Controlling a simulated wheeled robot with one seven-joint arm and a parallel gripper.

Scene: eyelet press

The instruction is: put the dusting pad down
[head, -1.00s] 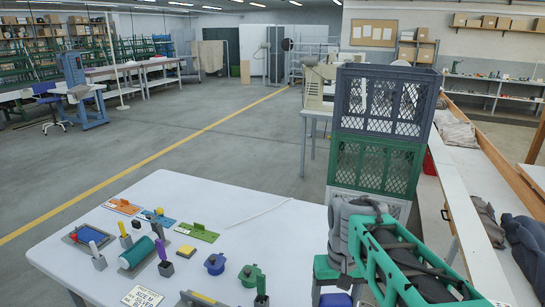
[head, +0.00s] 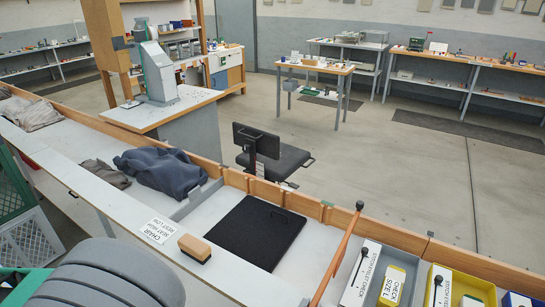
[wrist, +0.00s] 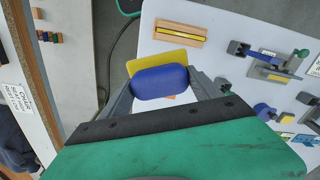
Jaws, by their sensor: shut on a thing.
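The dusting pad (wrist: 160,82), a rounded blue body with a flat yellow piece behind it, shows in the wrist view. My gripper (wrist: 163,88) is shut on it, with a grey finger on each side of the blue body. The pad appears above the edge of a white table (wrist: 220,60); I cannot tell how high. The head view shows neither the pad nor the gripper.
In the wrist view, a wooden block with a yellow strip (wrist: 180,33) and grey fixtures (wrist: 270,62) occupy the white table. In the head view, the long bench holds a brown block (head: 195,248), black mat (head: 255,232), dark cloth (head: 160,170) and bins (head: 460,290).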

